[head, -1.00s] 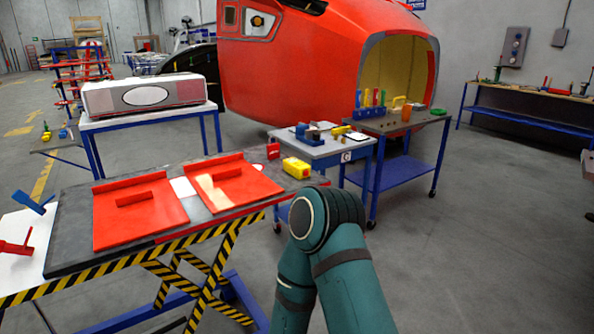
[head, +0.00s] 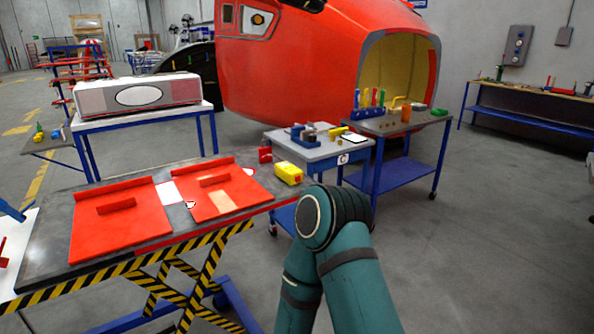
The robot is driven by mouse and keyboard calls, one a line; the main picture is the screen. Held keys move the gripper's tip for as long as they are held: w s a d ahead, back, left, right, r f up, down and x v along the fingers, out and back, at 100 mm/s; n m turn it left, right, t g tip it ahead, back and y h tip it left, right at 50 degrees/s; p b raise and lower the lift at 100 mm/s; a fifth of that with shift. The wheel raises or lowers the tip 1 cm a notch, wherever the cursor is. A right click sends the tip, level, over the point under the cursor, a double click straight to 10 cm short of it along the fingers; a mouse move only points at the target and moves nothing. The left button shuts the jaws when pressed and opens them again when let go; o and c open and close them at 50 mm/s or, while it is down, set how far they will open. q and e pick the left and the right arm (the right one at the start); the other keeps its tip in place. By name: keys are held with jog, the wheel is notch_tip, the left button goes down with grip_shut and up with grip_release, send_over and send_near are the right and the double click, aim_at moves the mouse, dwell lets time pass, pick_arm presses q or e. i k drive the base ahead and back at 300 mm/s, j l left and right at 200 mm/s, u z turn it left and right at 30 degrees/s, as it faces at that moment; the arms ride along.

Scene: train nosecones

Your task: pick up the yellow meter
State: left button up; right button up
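The yellow meter (head: 289,173) appears to be the small yellow box with a red patch at the far right corner of the dark lift table (head: 40,262). It lies on the table top, clear of any gripper. My own teal arm rises at the bottom centre, in front of the table's right end, and its bent joint is just below and right of the yellow box. Neither of my grippers shows in the head view.
Two red panels (head: 120,233) lie on the lift table. A small red object (head: 265,155) is beside the yellow box. A grey cart (head: 318,153) and a tool cart (head: 395,126) stand behind. Open floor lies to the right.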

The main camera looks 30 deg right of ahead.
aim_at(286, 171)
jog(key=i+l, duration=0.15)
jog(key=l, duration=0.25)
jog(key=i+l+z, duration=0.1)
jog(key=l, duration=0.35)
jog(key=i+l, duration=0.2)
jog(key=l, duration=0.2)
jog(key=i+l, duration=0.15)
jog(key=l, duration=0.25)
jog(key=i+l+z, duration=0.1)
jog(key=l, duration=0.3)
jog(key=i+l, duration=0.25)
jog(key=l, duration=0.15)
jog(key=i+l+z, duration=0.1)
jog(key=l, duration=0.3)
jog(key=i, duration=0.05)
